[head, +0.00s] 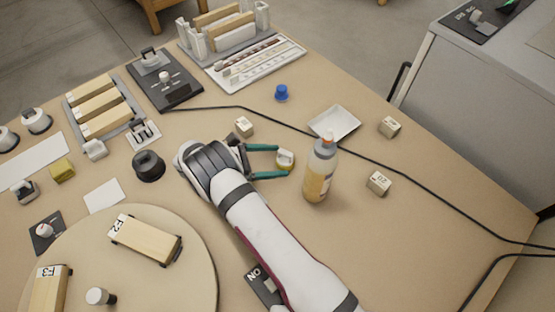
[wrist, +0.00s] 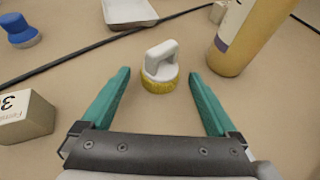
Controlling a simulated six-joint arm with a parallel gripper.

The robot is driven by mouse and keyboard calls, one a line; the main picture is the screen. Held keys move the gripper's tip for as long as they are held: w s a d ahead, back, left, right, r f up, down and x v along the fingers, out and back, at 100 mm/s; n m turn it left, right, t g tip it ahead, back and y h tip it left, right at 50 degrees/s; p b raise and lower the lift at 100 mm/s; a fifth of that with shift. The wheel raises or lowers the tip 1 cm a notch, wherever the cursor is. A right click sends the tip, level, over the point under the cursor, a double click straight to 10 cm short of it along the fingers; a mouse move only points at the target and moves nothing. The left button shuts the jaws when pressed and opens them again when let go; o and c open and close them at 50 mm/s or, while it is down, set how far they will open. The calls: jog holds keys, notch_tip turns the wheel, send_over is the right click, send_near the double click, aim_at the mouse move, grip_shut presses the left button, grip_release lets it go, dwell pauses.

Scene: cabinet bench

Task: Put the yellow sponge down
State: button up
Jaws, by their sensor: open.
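The yellow sponge (head: 285,160) has a white handle on top and a round yellow base. In the wrist view the sponge (wrist: 160,68) stands upright on the tan tabletop, handle up. My gripper (head: 281,162) is open, with one green finger on each side of the sponge. In the wrist view my gripper (wrist: 159,76) shows a clear gap between each finger and the sponge, which sits near the fingertips. Nothing hides the sponge there.
A yellow-orange bottle (head: 318,172) stands close to the right of the fingers. A white tray (head: 334,122), a blue knobbed piece (head: 281,93) and a small labelled block (head: 243,127) are nearby. A black cable (head: 385,163) crosses the table. The right front tabletop is clear.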

jog(key=a+r, duration=0.1)
jog(key=s+a+r, duration=0.1)
jog(key=a+r, duration=0.1)
jog(key=shift+s+a, duration=0.15)
jog(key=shift+a, duration=0.05)
notch_tip(320, 180, up, 5)
jog(key=shift+d+r, duration=0.1)
jog(key=shift+r, duration=0.1)
